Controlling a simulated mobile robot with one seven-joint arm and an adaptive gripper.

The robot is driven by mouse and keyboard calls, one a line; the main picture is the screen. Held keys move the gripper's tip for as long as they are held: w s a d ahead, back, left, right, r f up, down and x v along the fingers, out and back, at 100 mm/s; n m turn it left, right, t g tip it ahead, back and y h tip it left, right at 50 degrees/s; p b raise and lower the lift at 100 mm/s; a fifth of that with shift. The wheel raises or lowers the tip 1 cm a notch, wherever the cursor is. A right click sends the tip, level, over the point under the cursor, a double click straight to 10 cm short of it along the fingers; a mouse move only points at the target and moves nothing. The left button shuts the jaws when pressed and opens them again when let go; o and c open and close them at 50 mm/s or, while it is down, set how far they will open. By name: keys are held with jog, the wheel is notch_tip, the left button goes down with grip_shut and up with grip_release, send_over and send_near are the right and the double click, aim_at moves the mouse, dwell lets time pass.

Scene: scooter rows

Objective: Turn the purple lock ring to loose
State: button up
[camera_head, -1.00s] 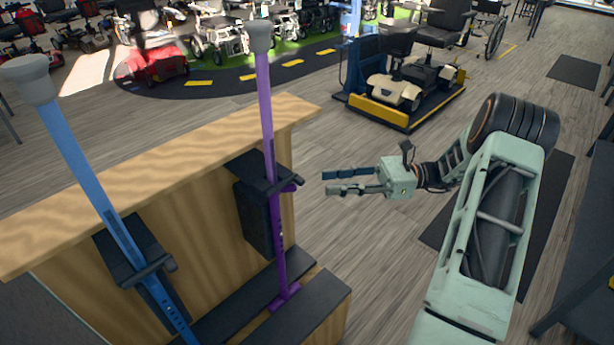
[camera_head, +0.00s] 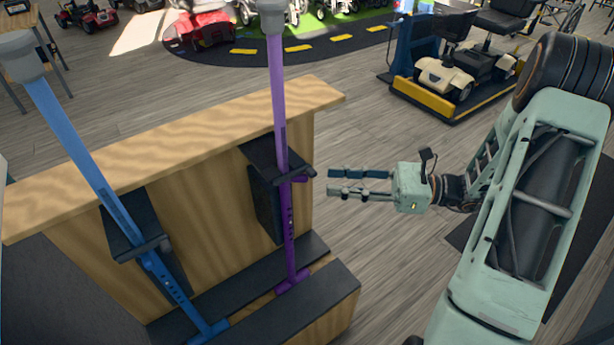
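A purple pole (camera_head: 279,95) with a grey top stands upright in a black bracket (camera_head: 268,160) on the wooden stand. A small purple part (camera_head: 300,179), seemingly the lock ring's tab, sticks out to the right of the pole just below the bracket's clip. The ring itself is small and partly hidden, so its setting cannot be read. My gripper (camera_head: 330,181) is just right of this tab, at about its height in the picture. Its two fingers are apart and point left at the pole. Nothing is between them, and a narrow gap shows between fingertips and tab.
A blue pole (camera_head: 85,150) leans in a second black bracket (camera_head: 131,232) to the left. The wooden stand (camera_head: 80,186) has a dark base ledge (camera_head: 330,290). Open floor lies right of the stand. A scooter on a yellow-edged platform (camera_head: 425,97) stands behind.

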aim_at(305, 182)
jog(key=a, duration=0.5)
jog(key=w+a, duration=0.1)
jog(key=a, duration=0.1)
jog(key=shift+a, duration=0.25)
jog(key=shift+c, duration=0.4)
grip_shut()
